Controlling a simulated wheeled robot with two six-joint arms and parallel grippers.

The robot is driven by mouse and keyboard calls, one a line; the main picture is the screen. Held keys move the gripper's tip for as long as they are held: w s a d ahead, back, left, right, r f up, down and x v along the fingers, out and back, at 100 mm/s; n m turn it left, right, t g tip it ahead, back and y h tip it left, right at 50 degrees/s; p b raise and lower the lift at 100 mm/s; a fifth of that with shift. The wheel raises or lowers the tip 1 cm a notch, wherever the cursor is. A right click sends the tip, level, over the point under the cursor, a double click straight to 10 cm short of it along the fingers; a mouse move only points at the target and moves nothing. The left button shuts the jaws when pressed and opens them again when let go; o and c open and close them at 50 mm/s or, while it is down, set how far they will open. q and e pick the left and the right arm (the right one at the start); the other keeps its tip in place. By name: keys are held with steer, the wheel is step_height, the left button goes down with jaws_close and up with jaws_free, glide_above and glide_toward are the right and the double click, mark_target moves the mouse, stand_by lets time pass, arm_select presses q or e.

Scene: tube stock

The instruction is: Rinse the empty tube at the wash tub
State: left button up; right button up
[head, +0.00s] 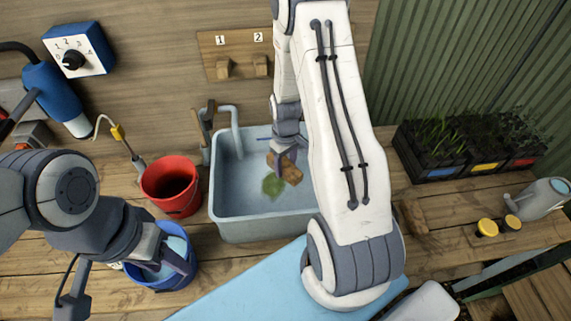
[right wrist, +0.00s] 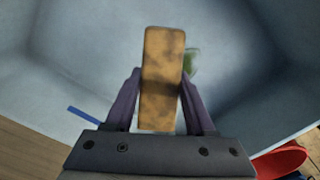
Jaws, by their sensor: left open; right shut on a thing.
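The tube (head: 290,172) looks like a small square-sided piece, orange-brown with dark mottling. My right gripper (head: 284,153) is shut on it and holds it tilted over the grey-blue wash tub (head: 262,227). In the right wrist view the tube (right wrist: 160,80) stands between the two purple fingers, with the tub's pale inside behind it. I cannot see into the tube's mouth. A blurred green patch (head: 272,186) shows in the tub below the tube. My left gripper (head: 128,280) is open and empty at the lower left, by the blue bucket (head: 160,284).
A tap (head: 236,130) stands at the tub's back left. A red bucket (head: 172,190) stands left of the tub. A light blue mat (head: 245,287) lies in front. Black plant trays (head: 465,150) and a watering can (head: 540,200) stand at right. My right arm hides the tub's right side.

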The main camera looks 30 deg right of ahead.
mark_target(286, 164)
steer(key=shift+f+b, duration=3.05)
steer(key=shift+f, duration=1.05)
steer(key=shift+r, duration=0.1)
step_height(286, 164, up, 18)
steer(key=p, duration=1.4)
steer(key=shift+f, duration=0.25)
stand_by(1.2)
